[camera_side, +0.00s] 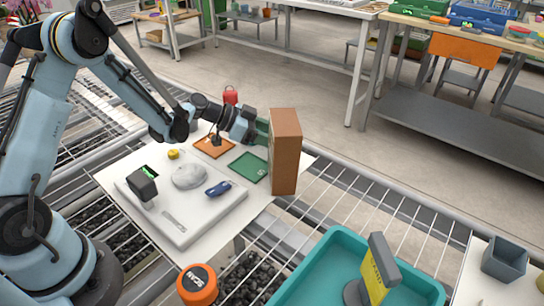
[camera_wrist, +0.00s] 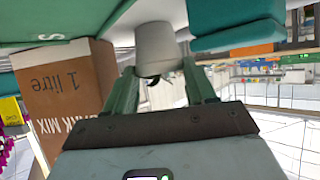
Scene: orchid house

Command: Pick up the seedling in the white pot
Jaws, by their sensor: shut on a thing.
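The white pot (camera_wrist: 156,42) is between the two green fingers of my gripper (camera_wrist: 162,76) in the wrist view, and the fingers are shut on it. Only a small dark bit of the seedling (camera_wrist: 154,79) shows at the pot's rim. In the side view my gripper (camera_side: 262,129) reaches in behind a tall brown box (camera_side: 285,152), which hides the fingertips and the pot. I cannot tell whether the pot is off its support.
The brown box, marked "1 litre", also stands close beside the fingers in the wrist view (camera_wrist: 68,92). A white tray (camera_side: 180,235) with several items, green and orange mats, and a teal tub (camera_side: 330,250) lie nearby.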

